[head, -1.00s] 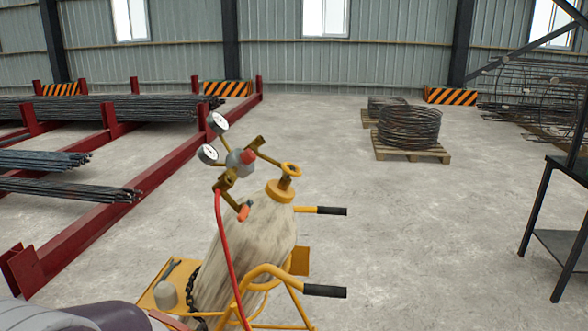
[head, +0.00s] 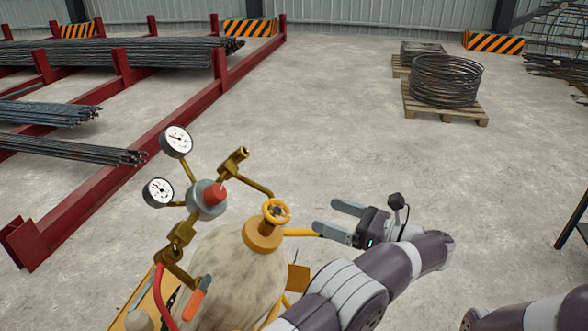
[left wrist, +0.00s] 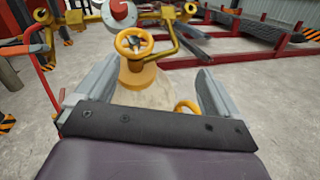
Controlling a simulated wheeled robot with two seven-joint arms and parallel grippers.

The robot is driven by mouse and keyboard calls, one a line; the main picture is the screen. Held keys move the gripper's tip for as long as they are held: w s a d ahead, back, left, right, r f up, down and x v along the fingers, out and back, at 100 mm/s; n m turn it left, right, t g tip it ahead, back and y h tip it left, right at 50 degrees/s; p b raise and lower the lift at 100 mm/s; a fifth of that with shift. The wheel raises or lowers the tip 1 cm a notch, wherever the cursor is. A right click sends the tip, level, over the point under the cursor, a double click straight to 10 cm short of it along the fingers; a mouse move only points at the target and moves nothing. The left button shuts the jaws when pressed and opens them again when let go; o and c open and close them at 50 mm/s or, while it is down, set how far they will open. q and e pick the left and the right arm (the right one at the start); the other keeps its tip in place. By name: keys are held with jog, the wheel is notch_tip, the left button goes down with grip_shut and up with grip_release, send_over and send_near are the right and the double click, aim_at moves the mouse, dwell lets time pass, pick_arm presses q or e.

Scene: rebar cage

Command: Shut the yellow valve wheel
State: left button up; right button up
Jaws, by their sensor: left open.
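The yellow valve wheel (head: 276,212) sits on top of the pale, worn gas cylinder (head: 235,275) in the head view. It also shows in the left wrist view (left wrist: 134,41), ahead and between my finger lines. My left gripper (head: 332,217) is open and empty, just right of the wheel and apart from it, its fingers pointing at it. The fingers show at both sides in the left wrist view. My right gripper is not in view; only part of what seems my right arm shows at the lower right of the head view.
A regulator (head: 207,199) with two gauges (head: 176,141) stands left of the wheel, with brass fittings close by. A red hose (head: 161,296) hangs at the left. The yellow cart's handle lies below my left gripper. Behind are red racks (head: 165,128), a wire coil (head: 446,80) and open concrete floor.

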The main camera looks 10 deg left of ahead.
pick_arm(q)
jog(key=s+n+g, duration=0.1)
jog(key=n, duration=0.1)
send_near(278, 210)
jog(key=a+r, duration=0.1)
jog(key=a, duration=0.1)
jog(key=p+x, duration=0.1)
jog(key=x, duration=0.1)
jog(key=p+x, duration=0.1)
jog(key=x, duration=0.2)
jog(key=p+x, duration=0.2)
jog(key=x, duration=0.1)
jog(key=shift+w+d+f, duration=0.1)
jog(key=shift+w+f, duration=0.05)
jog(key=shift+f, duration=0.2)
jog(key=shift+a, duration=0.2)
jog(key=shift+f, duration=0.1)
jog(key=shift+w, duration=0.1)
jog(key=c, duration=1)
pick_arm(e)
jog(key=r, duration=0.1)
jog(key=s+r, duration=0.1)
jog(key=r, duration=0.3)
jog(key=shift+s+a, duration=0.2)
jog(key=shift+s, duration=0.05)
